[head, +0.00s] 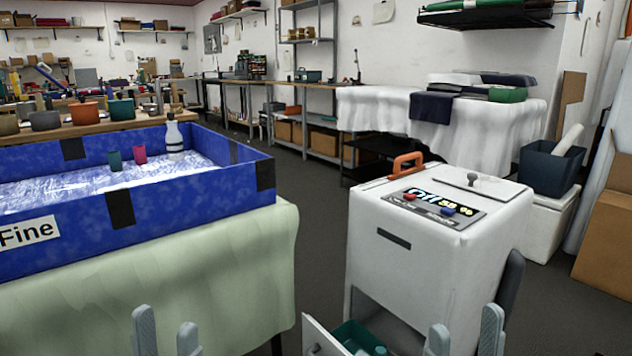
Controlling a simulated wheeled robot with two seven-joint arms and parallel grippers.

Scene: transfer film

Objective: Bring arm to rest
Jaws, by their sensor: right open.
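My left gripper (167,326) is at the bottom edge, left of centre, in front of the green-draped table (215,265). Its two grey fingers point up, apart, with nothing between them. My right gripper (465,325) is at the bottom edge, right of centre, in front of the white machine (400,280). Its two fingers point up, stand apart and hold nothing. Only the fingers show; both arms and wrists are below the picture.
A blue tray (75,215) labelled "Fine" holds a white bottle (174,140), a teal cup (114,160) and a pink cup (139,154). The machine's display (437,204) reads "Off". Below it, an open drawer (322,338) holds a green container (358,335). Dark floor (310,215) lies clear between table and machine.

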